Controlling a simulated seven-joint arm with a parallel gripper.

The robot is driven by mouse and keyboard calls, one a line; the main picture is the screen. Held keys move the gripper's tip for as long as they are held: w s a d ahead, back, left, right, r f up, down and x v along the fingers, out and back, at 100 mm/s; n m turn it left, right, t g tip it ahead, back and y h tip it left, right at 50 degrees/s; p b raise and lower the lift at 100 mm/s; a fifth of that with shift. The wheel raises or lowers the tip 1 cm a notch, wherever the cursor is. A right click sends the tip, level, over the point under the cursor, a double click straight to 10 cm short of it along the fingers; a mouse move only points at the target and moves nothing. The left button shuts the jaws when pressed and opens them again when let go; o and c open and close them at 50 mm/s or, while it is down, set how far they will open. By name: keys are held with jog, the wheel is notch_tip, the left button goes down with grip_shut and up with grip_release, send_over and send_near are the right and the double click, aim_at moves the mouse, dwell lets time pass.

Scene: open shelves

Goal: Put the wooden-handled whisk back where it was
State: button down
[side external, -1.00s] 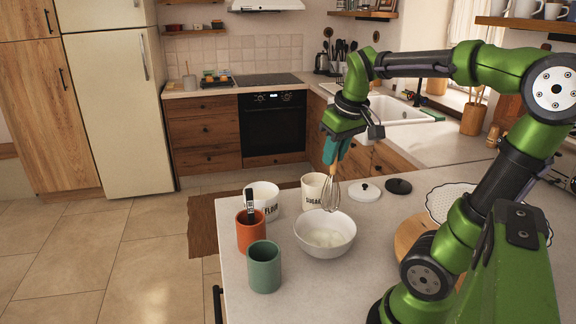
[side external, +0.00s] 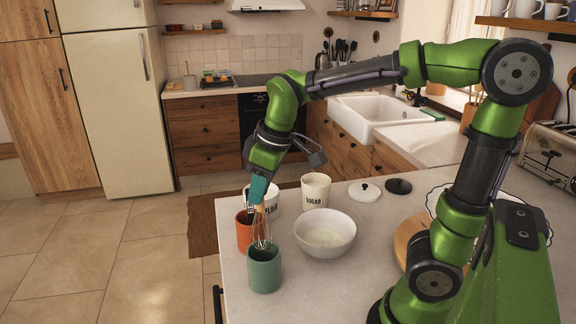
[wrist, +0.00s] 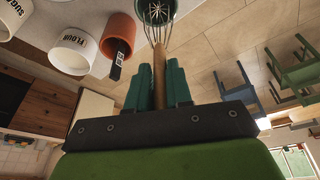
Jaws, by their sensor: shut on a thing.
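My gripper (side external: 259,190) is shut on the wooden handle of the whisk (side external: 262,232), which hangs wires down. The whisk's wire end is over the mouth of the green cup (side external: 264,268); its lower tip appears at or just inside the rim. In the wrist view, my gripper (wrist: 158,88) holds the whisk's wooden handle (wrist: 159,70), and the wires overlap the opening of the green cup (wrist: 154,10). The orange cup (side external: 243,232) stands just behind, with a dark-handled utensil in it, partly hidden by my gripper and the whisk.
The FLOUR canister (side external: 268,197) and SUGAR canister (side external: 315,190) stand behind. A white lid (side external: 364,191) and black lid (side external: 398,186) lie at the back. The counter's left edge is close to the cups.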

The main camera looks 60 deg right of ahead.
notch_tip(320, 180, down, 9)
jog(key=shift+d+f, duration=0.1)
jog(key=shift+f, duration=0.15)
dwell(0.3)
jog(key=c, duration=1)
grip_release()
jog(key=shift+c, duration=0.2)
jog(key=a+v, duration=0.1)
jog(key=v, duration=1.1)
jog(key=m+t+y, duration=0.1)
jog(key=m+t, duration=0.3)
jog(key=m, duration=0.3)
send_near(262, 226)
jog(key=s+a, duration=0.1)
jog(key=s+a+r, duration=0.1)
jog(key=shift+s+a+r, duration=0.1)
jog(key=shift+s+a, duration=0.2)
jog(key=shift+a, duration=0.05)
jog(key=shift+o, duration=0.3)
